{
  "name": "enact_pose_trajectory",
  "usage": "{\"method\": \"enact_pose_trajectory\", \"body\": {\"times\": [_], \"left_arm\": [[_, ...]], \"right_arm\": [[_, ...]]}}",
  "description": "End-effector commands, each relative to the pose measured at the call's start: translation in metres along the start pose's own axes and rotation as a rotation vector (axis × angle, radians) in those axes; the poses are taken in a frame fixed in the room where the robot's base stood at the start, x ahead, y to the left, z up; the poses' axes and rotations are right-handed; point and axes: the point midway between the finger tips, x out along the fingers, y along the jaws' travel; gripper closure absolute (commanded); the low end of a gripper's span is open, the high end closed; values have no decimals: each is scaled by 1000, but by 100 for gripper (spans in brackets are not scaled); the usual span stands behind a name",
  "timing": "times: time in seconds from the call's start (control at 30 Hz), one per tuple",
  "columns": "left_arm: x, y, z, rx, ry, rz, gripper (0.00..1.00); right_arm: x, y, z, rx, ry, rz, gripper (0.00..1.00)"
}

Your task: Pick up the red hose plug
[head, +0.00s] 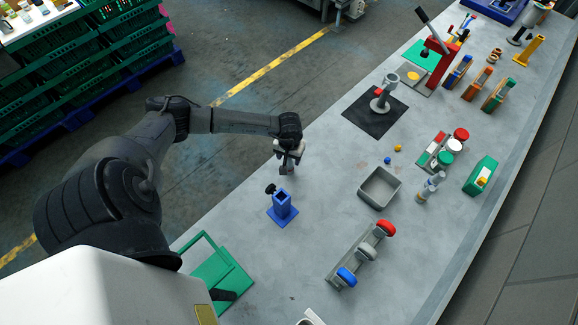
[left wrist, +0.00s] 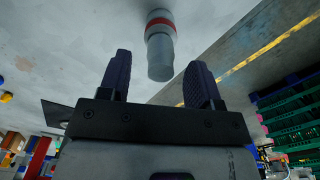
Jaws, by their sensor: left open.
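My left gripper (head: 287,168) is low over the near left edge of the grey table, behind the blue stand. In the left wrist view its two dark fingers are open and apart. A grey cylindrical plug with a red ring (left wrist: 160,45) shows beyond and between the fingertips in that view, against the table surface. The fingers do not appear closed on it. In the head view this plug is hidden or too small to tell apart under the gripper. My right gripper is not in view.
A blue stand (head: 283,208) with a black knob is close to the gripper. A grey open tray (head: 363,193), a grey fixture with red, grey and blue caps (head: 352,258) and a grey-blue bottle-like part (head: 431,186) stand right of it. A green frame (head: 218,270) is at the near edge.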

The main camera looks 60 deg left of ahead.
Motion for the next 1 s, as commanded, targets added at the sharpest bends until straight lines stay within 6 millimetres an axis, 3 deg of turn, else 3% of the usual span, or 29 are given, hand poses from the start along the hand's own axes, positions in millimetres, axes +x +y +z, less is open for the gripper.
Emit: {"method": "enact_pose_trajectory", "body": {"times": [0.2, 0.47, 1.0], "left_arm": [[33, 0, 2, -1, -2, 1, 42], [34, 0, 1, -1, 0, 1, 42], [34, 0, 1, -1, 0, 1, 92]], "right_arm": [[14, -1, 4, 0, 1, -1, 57], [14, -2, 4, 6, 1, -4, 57], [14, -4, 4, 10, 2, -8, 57]]}}
